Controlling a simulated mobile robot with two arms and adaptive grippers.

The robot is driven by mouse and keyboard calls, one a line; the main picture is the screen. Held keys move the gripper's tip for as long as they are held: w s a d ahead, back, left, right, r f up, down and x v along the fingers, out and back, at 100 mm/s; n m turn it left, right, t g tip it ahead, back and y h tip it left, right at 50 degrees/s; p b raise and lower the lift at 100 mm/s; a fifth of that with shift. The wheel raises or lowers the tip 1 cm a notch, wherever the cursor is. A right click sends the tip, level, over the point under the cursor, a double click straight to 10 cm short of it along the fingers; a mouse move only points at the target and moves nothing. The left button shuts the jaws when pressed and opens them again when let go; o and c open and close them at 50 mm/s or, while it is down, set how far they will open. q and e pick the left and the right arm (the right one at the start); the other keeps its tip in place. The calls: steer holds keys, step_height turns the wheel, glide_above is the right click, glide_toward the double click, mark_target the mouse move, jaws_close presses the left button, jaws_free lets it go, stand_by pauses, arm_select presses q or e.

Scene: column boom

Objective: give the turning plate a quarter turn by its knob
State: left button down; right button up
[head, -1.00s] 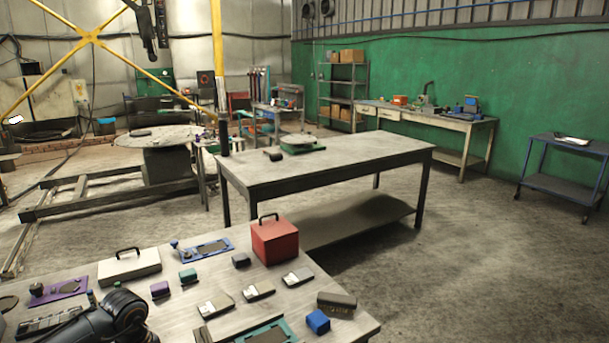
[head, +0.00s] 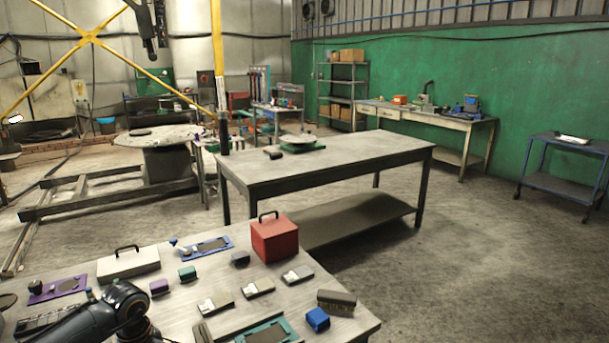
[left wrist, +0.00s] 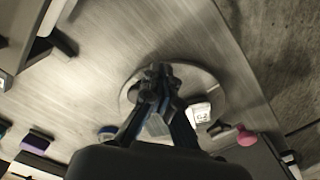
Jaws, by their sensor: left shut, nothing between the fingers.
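In the left wrist view a round grey plate (left wrist: 205,83) lies on the bench top, partly behind my left gripper (left wrist: 160,75). The gripper's fingers are shut with nothing between them, and their tips appear over the plate. I cannot tell whether they touch it. No knob shows clearly on the plate; the fingers may hide it. My right gripper is in neither view.
The near bench holds a white case (head: 128,265), a red box (head: 275,240), a blue panel (head: 207,247), a purple panel (head: 58,288), a green panel (head: 266,335) and several small blocks. A pink round piece (left wrist: 245,136) lies right of the fingers. Another table (head: 350,158) stands behind.

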arm_select(q)
steer(key=shift+s+f, duration=0.15)
steer(key=shift+s, duration=0.5)
step_height(320, 180, up, 9)
steer(key=p, duration=0.5)
steer(key=shift+w, duration=0.15)
